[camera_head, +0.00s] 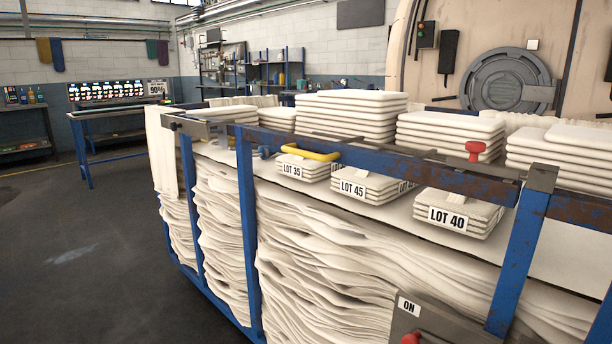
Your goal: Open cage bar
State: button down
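The cage bar (375,160) is a worn blue rail across the top front of a blue wheeled-looking cage frame (247,220). It spans from a grey bracket at the left to a grey metal end piece (542,178) on the right post. A yellow handle (311,152) is fixed on the bar left of its middle. A red knob (475,149) stands up near its right end. The bar lies across the cage front and looks closed; whether it is latched I cannot tell. My gripper is not in view.
Folded white fabric fills the cage, with small stacks labelled LOT 35 (300,168), LOT 45 (365,184) and LOT 40 (458,212) behind the bar. A grey box with an ON label (408,306) sits low in front. The floor at left (80,250) is clear.

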aim_at(503, 193)
jog(key=i+j+z, duration=0.15)
jog(key=i+j, duration=0.55)
